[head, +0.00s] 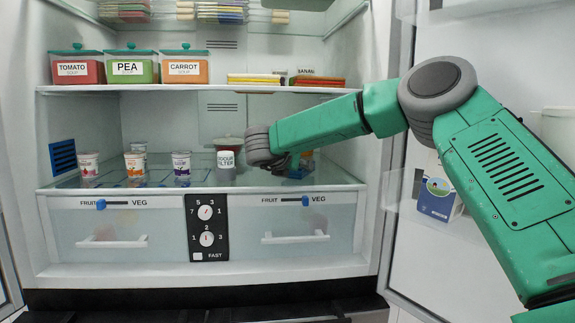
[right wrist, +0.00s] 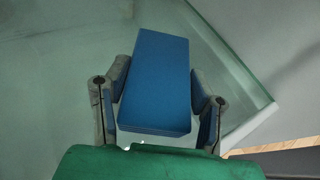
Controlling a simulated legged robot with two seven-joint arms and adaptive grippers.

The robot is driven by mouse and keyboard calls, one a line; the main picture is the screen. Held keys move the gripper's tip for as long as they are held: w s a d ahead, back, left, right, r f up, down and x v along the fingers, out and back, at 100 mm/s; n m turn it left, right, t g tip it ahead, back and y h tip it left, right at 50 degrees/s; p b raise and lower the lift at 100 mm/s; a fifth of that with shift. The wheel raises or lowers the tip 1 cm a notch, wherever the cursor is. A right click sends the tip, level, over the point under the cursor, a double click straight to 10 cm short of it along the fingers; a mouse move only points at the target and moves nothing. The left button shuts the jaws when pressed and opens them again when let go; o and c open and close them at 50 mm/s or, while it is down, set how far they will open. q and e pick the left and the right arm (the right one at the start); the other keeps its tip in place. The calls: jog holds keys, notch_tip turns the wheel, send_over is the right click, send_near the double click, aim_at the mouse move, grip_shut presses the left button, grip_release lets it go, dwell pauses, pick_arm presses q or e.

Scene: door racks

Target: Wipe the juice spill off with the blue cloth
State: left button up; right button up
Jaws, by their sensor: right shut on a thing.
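The blue cloth (right wrist: 155,75), a thick folded rectangular block, lies between the fingers of my right gripper (right wrist: 158,92) in the right wrist view. The gripper is shut on it, just over the glass shelf; I cannot tell whether the cloth touches the glass. In the head view my right arm reaches in from the right, and its gripper (head: 285,164) is at the right part of the lower glass shelf (head: 200,182), largely hidden by the wrist. I cannot make out a juice spill in either view. My left gripper is not in view.
An odour filter jar (head: 226,165) stands just left of my right wrist. Several yogurt cups (head: 181,167) stand further left. Soup boxes (head: 130,68) are on the shelf above. Drawers (head: 115,232) are below. The open door (head: 480,255), holding a carton (head: 438,192), is at right.

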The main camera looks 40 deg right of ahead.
jog(key=shift+s+d+f, duration=0.1)
jog(key=shift+d+f, duration=0.25)
jog(key=shift+d, duration=0.05)
jog(key=shift+s+d+r+p, duration=0.1)
jog(key=shift+d+r+p, duration=0.15)
jog(key=shift+r, duration=0.35)
jog(key=shift+d+r+p, duration=0.1)
jog(key=shift+r+p, duration=0.2)
jog(key=shift+r, duration=0.35)
jog(key=shift+s+d+r+p, duration=0.1)
jog(key=shift+d+r+p, duration=0.15)
jog(key=shift+r, duration=0.35)
jog(key=shift+w+r+p, duration=0.25)
jog(key=shift+r+p, duration=0.15)
jog(key=shift+r, duration=0.45)
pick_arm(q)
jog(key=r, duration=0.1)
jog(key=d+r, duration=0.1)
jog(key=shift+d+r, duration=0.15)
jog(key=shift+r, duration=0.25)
pick_arm(e)
jog(key=shift+a, duration=0.1)
jog(key=shift+r, duration=0.1)
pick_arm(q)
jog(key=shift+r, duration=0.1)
pick_arm(e)
jog(key=shift+r, duration=0.1)
